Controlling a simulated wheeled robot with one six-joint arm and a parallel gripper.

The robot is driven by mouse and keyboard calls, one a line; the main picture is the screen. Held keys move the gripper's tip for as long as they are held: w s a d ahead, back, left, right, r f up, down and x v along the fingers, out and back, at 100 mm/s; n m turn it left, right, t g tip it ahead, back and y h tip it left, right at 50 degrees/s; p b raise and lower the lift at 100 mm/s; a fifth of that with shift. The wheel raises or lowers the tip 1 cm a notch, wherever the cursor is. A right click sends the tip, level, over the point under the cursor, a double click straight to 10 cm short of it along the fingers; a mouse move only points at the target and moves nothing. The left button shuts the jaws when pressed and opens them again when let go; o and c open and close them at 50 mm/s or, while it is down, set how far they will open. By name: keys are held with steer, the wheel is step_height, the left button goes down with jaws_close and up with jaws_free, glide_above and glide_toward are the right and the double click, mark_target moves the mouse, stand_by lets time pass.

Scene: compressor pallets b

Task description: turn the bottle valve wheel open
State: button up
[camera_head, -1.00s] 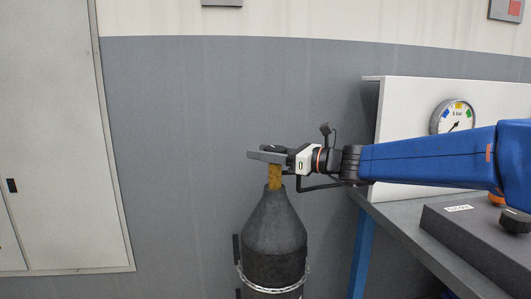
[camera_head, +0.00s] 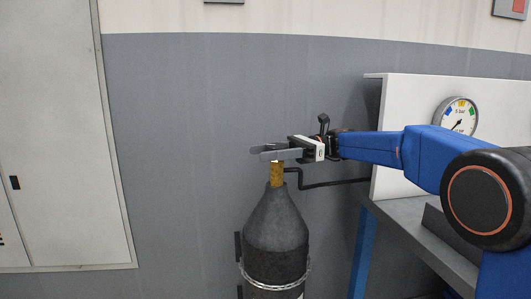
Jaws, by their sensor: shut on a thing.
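A dark grey gas bottle (camera_head: 275,240) stands upright against the wall, with a brass valve (camera_head: 277,174) on its neck. My gripper (camera_head: 268,152) reaches in from the right at the top of the valve. Its two grey fingers lie level and point left, on either side of the valve top. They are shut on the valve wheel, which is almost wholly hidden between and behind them. My blue arm comes from the right edge of the picture.
A chain (camera_head: 273,286) holds the bottle at its lower part. A black pipe (camera_head: 330,184) runs right from the valve. A grey bench (camera_head: 410,226) with a white back panel (camera_head: 392,110) and a pressure gauge (camera_head: 457,117) stands right. A light cabinet door (camera_head: 60,130) is left.

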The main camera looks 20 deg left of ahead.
steer(key=shift+s+d+n+g+h, duration=0.15)
steer(key=shift+d+n+g+h, duration=0.05)
steer(key=shift+n+g+h, duration=0.7)
steer(key=shift+h, duration=0.4)
steer(key=o, duration=1)
steer(key=shift+r, duration=0.1)
